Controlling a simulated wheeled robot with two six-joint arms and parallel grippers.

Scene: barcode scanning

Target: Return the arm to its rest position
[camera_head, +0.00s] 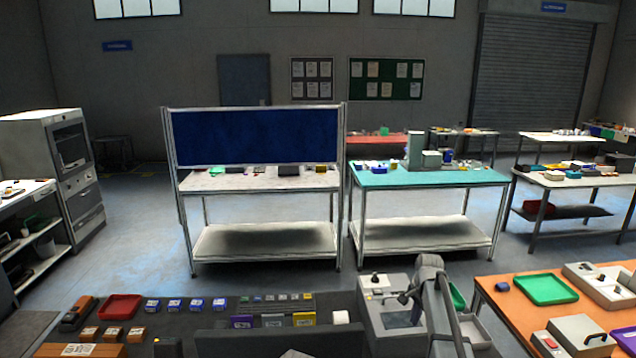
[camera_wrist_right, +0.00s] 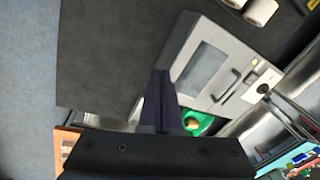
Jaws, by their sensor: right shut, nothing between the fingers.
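My right arm (camera_head: 446,318) rises at the lower right of the head view, in front of the grey machine and a green tray. Its gripper (camera_head: 404,298) looks small and dark there, and its outline is hard to separate from the machine. In the right wrist view the two dark fingers of my right gripper (camera_wrist_right: 157,100) are together, with nothing between them. My left gripper is not in view.
The grey machine (camera_wrist_right: 212,68) has a window and a black handle. White rolls (camera_wrist_right: 262,12) lie beyond it. A red tray (camera_head: 120,307) and several small boxes are on the dark worktop (camera_head: 235,312). An orange table (camera_head: 490,300) stands at the right. Open floor (camera_head: 140,235) lies beyond.

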